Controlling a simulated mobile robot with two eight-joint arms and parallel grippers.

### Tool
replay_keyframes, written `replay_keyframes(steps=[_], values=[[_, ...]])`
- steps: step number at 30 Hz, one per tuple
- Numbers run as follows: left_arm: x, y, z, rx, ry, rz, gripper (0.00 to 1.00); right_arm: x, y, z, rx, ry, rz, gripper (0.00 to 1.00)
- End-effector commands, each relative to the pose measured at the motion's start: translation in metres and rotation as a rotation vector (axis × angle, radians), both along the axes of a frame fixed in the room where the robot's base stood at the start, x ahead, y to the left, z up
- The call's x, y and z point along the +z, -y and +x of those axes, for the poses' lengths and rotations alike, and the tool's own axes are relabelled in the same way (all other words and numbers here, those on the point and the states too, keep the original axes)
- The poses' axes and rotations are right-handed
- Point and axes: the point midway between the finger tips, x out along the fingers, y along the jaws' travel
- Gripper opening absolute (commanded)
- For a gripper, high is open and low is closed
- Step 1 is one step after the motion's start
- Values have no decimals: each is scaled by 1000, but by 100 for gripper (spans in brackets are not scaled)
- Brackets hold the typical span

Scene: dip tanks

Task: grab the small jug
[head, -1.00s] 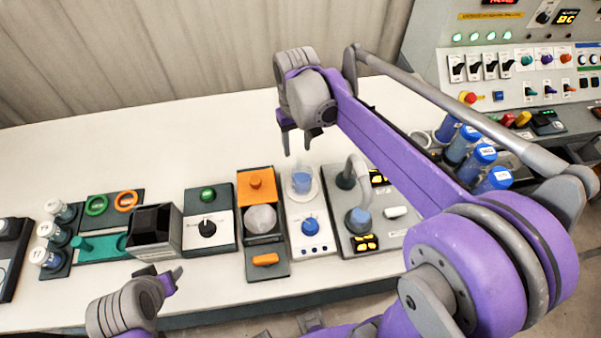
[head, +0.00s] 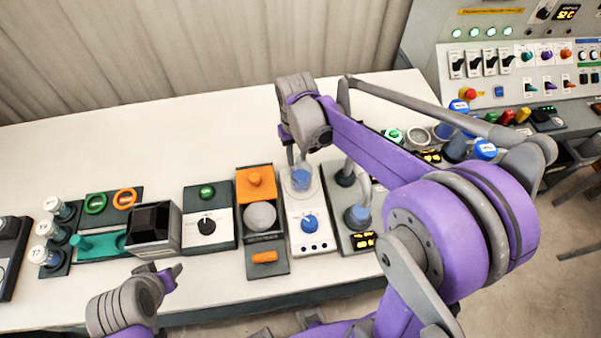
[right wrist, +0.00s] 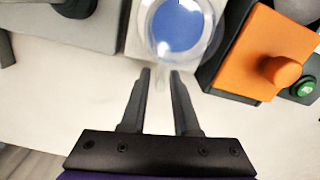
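The small jug (head: 301,179) is clear with blue liquid in it. It stands upright on the white unit with a blue knob (head: 310,224). In the right wrist view the jug (right wrist: 180,25) is at the top, just beyond my fingertips. My right gripper (head: 297,160) is above and behind the jug in the head view.
The unit with an orange block (head: 255,184) stands close on the jug's left. A grey unit with a curved pipe (head: 358,215) is close on its right, partly behind my right arm. Labelled vials (head: 48,229) stand at the far left. The table (head: 150,130) is clear behind the units.

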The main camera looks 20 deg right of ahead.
Motion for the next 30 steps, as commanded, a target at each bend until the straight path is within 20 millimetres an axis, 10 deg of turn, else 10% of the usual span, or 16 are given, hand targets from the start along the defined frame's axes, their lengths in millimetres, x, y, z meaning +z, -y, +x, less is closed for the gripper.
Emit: replay_keyframes(steps=[5,30], values=[[0,0,0,0,0,0,50,0,0,0,0,0,0,0],[0,0,0,0,0,0,50,0,0,0,0,0,0,0]])
